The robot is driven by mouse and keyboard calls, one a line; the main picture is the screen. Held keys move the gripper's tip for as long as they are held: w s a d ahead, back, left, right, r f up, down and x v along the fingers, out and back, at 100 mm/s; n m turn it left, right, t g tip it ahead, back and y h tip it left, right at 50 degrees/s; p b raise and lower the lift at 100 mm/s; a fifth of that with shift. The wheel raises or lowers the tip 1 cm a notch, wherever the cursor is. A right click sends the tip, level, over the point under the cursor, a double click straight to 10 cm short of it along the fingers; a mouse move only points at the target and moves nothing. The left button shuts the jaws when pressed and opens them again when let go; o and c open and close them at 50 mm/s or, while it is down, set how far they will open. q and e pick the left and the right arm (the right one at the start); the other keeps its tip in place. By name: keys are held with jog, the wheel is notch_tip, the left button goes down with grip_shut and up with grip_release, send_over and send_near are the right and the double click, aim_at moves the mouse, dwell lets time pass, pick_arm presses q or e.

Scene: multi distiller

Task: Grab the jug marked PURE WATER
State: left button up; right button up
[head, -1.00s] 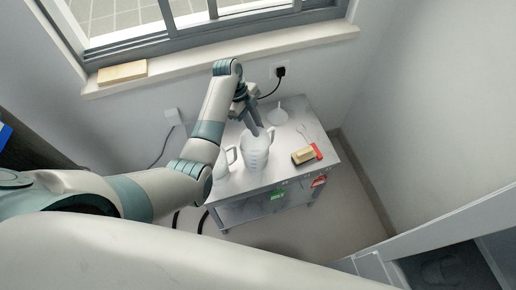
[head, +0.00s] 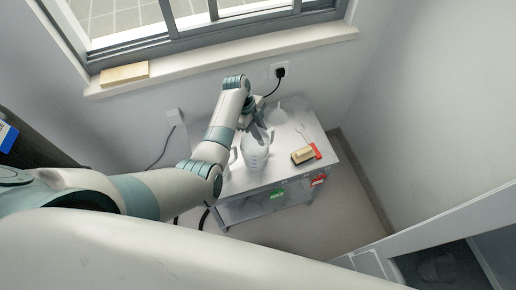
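Two pale translucent jugs stand on the small grey table. One jug (head: 255,157) is near the table's middle, with my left gripper (head: 264,133) right at its top rim. The other jug (head: 232,157) stands to its left, partly hidden behind my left arm. I cannot read any lettering on either jug, so I cannot tell which is marked PURE WATER. The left gripper's fingers are small and blend with the jug, so their opening and any contact are unclear. My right gripper is not in view.
The grey table (head: 295,172) also holds a white funnel (head: 277,116), a yellow-and-brown brush or block (head: 303,155) and a red-handled tool (head: 316,151). Green (head: 277,194) and red (head: 318,180) tags hang at its front. A wall socket with a black plug (head: 280,72) is behind.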

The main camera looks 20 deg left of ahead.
pick_arm(q)
jog(key=shift+c, duration=0.5)
grip_shut()
dwell(0.9)
